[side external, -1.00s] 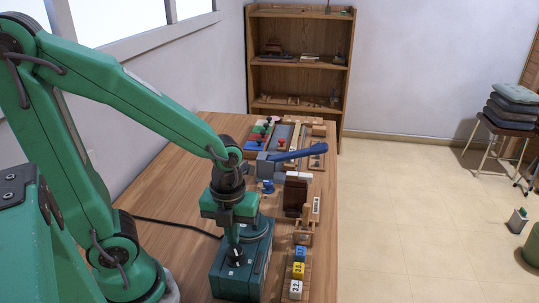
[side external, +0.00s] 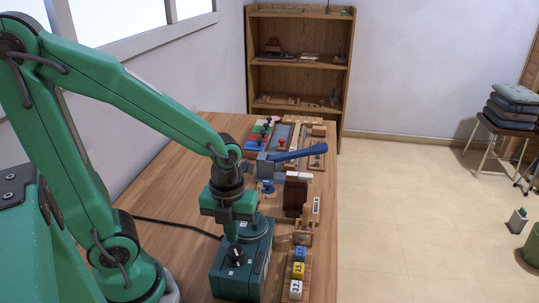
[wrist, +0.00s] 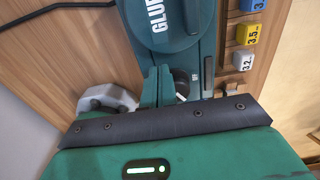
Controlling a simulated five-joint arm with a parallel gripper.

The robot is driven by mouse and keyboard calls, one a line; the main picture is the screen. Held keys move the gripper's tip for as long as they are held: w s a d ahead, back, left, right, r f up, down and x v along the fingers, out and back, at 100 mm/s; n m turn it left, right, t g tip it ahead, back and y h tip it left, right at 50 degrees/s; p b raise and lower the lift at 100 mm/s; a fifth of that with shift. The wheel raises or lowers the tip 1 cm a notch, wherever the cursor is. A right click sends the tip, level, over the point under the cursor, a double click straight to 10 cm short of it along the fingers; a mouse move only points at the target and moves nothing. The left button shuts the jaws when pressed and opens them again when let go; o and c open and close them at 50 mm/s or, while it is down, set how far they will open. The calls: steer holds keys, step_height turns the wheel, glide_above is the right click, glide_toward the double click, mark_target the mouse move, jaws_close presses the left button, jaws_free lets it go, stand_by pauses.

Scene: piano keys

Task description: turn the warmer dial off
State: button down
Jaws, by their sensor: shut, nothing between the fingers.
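The warmer (side external: 257,270) is a teal box on the wooden table with a round pot on top. In the wrist view the warmer (wrist: 197,60) shows white lettering starting "GLUE". Its black dial (side external: 235,257) is on the top face at the near left. In the wrist view the dial (wrist: 181,82) is partly hidden by my fingers, with small white marks to its right. My gripper (side external: 232,236) points down just above the dial, shut and empty. In the wrist view my gripper (wrist: 158,72) lies immediately left of the dial; I cannot tell whether they touch.
Numbered blocks in blue (side external: 299,254), yellow (side external: 299,269) and white (side external: 296,287) stand in a row right of the warmer. A blue lever (side external: 300,154) and wooden parts lie farther back. A black cable (side external: 175,224) runs left of the warmer. The table's left side is mostly clear.

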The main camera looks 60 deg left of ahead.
steer(key=shift+r, duration=0.1)
steer(key=shift+r, duration=2.9)
steer(key=shift+d, duration=0.1)
steer(key=shift+w+d+r, duration=0.25)
steer(key=shift+w+d, duration=0.2)
steer(key=shift+d, duration=0.1)
steer(key=shift+w+d+r, duration=0.2)
steer(key=shift+w+d, duration=0.2)
steer(key=shift+d, duration=0.15)
steer(key=shift+f, duration=0.1)
steer(key=shift+f, duration=3.4)
